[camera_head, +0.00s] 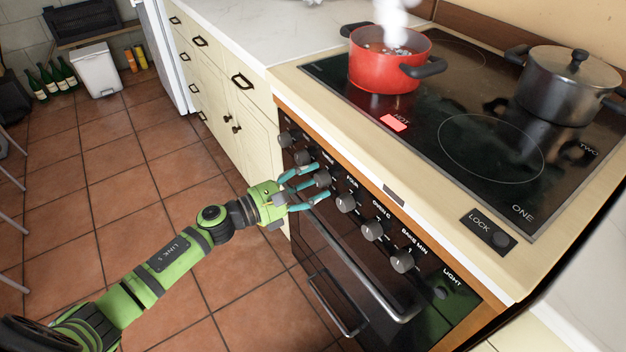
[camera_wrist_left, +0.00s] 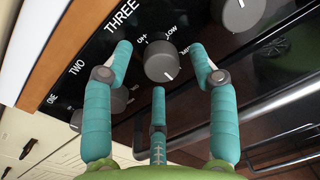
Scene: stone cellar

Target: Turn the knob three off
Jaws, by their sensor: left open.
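Knob three (camera_wrist_left: 163,61) is a round grey knob under the THREE label in the left wrist view. Its white mark points to the lower right, away from the OFF label at its upper left. In the head view, knob three (camera_head: 321,179) sits on the black oven front panel (camera_head: 440,290). My left gripper (camera_head: 313,184) is open, with its teal fingers reaching to this knob. In the left wrist view, two fingertips flank the knob with small gaps and a third finger lies below it. I cannot tell whether any finger touches it. My right gripper is not in view.
Other knobs, such as the one beside the FOUR label (camera_head: 345,203), sit close on both sides. An oven door handle (camera_head: 345,275) runs below. A steaming red pot (camera_head: 380,70) and a dark pot (camera_head: 565,90) stand on the hob; a red HOT light (camera_head: 394,123) glows.

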